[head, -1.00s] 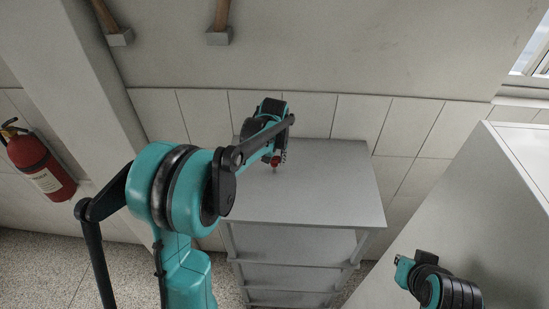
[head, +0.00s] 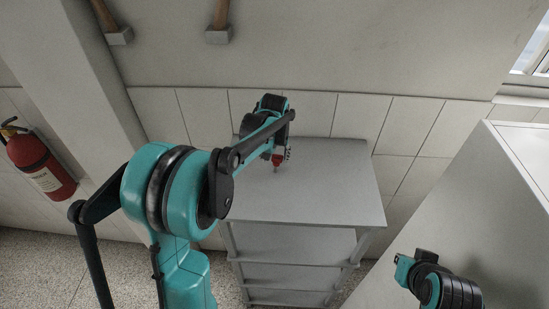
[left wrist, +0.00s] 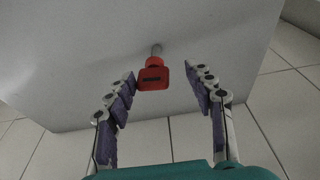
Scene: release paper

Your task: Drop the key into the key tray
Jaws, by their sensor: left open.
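The key has a red head (head: 277,160) and a thin metal shaft pointing down towards the grey top of a shelf unit. It also shows in the left wrist view (left wrist: 153,76), with the shaft pointing away from me. My left gripper (head: 285,154) is over the far left part of that top. Its fingers (left wrist: 160,71) are open, one on each side of the red head, with gaps visible. I cannot tell whether the shaft tip touches the surface. I cannot make out a separate key tray. My right gripper's fingers do not show.
The grey shelf unit (head: 325,195) stands against the tiled wall, its top mostly bare. A large pale cabinet (head: 490,220) is at right, near part of my right arm. A red fire extinguisher (head: 40,165) hangs at left. Two hammer-like tools (head: 219,30) (head: 118,30) hang above.

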